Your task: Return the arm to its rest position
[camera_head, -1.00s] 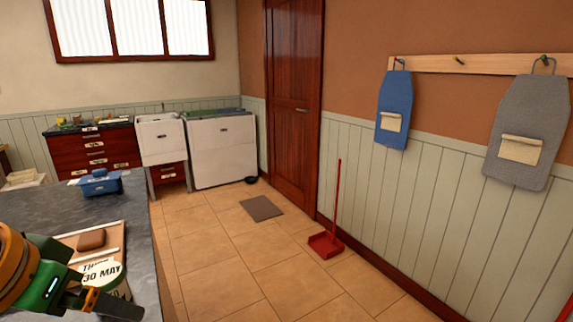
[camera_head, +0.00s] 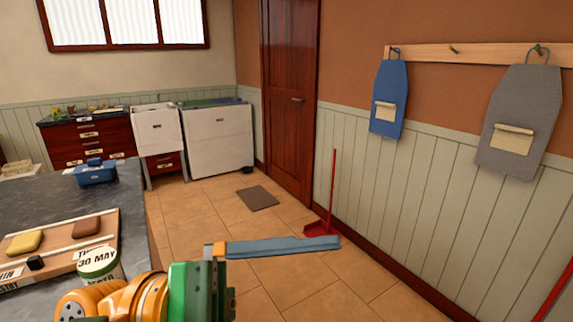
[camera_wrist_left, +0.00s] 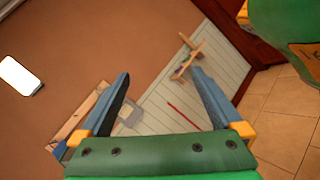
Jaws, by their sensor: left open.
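My left gripper (camera_head: 332,243) reaches in at the bottom of the head view, its blue finger pointing right past the counter's edge, over the floor. In the left wrist view its two blue fingers (camera_wrist_left: 160,76) stand wide apart with nothing between them. The green gripper body and orange arm link fill the bottom of the head view, close to the labelled tin (camera_head: 98,262). The right gripper does not show.
On the grey counter (camera_head: 40,202) lie a wooden board (camera_head: 65,252) with yellow and brown pieces, and a blue box (camera_head: 96,174). A red dustpan (camera_head: 320,228) stands by the right wall, partly behind the finger. Aprons hang above. The tiled floor is mostly clear.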

